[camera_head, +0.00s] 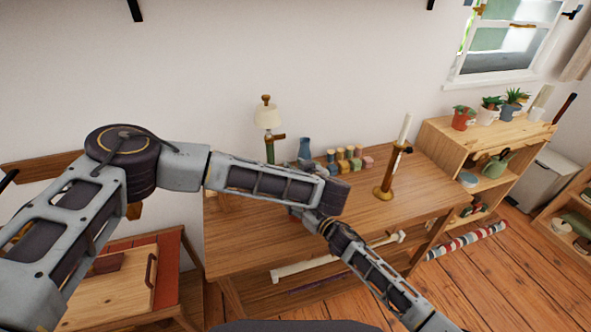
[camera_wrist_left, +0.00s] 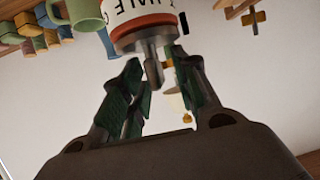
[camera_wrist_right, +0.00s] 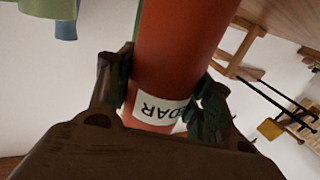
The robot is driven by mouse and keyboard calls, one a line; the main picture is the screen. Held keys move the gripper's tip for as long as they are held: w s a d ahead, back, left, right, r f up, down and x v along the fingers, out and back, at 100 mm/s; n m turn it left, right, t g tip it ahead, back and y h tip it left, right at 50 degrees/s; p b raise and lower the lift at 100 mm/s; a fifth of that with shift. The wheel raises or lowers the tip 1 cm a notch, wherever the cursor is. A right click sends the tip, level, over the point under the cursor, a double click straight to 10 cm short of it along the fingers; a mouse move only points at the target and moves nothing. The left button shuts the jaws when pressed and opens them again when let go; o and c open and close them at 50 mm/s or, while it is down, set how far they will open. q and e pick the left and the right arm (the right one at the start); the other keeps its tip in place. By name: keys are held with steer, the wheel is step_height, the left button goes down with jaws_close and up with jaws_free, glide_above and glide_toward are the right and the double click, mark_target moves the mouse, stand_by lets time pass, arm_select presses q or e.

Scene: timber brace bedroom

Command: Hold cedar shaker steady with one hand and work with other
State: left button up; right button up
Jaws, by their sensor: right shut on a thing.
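The cedar shaker (camera_wrist_right: 165,65) is a red-orange cylinder with a white label showing letters of its name in the right wrist view. My right gripper (camera_wrist_right: 160,85) is shut around it, one finger on each side. My left gripper (camera_wrist_left: 158,78) is open. A white-labelled container (camera_wrist_left: 140,14) with an orange band and a grey metal neck and nub shows just beyond its fingertips. The nub reaches between the fingers, with gaps beside it. I cannot tell whether this is the same shaker.
A shelf unit (camera_head: 440,135) with potted plants stands right. The table's right part is clear.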

arm_select(q)
steer(key=shift+w+f, duration=0.1)
steer(key=shift+w, duration=0.05)
steer(key=shift+c, duration=0.4)
jaws_close()
steer(key=shift+n+g+y, duration=0.3)
steer(key=shift+n+y, duration=0.2)
steer(key=shift+a+n+g+y, duration=0.2)
steer(key=shift+n+g+y, duration=1.2)
steer(key=shift+n+y, duration=0.45)
steer(key=shift+n+g+y, duration=0.65)
steer(key=shift+n+g, duration=0.25)
steer(key=shift+n, duration=0.15)
steer(key=shift+s+a+n+g+y, duration=0.15)
steer(key=shift+n+g+y, duration=0.55)
steer(key=shift+n+g, duration=0.75)
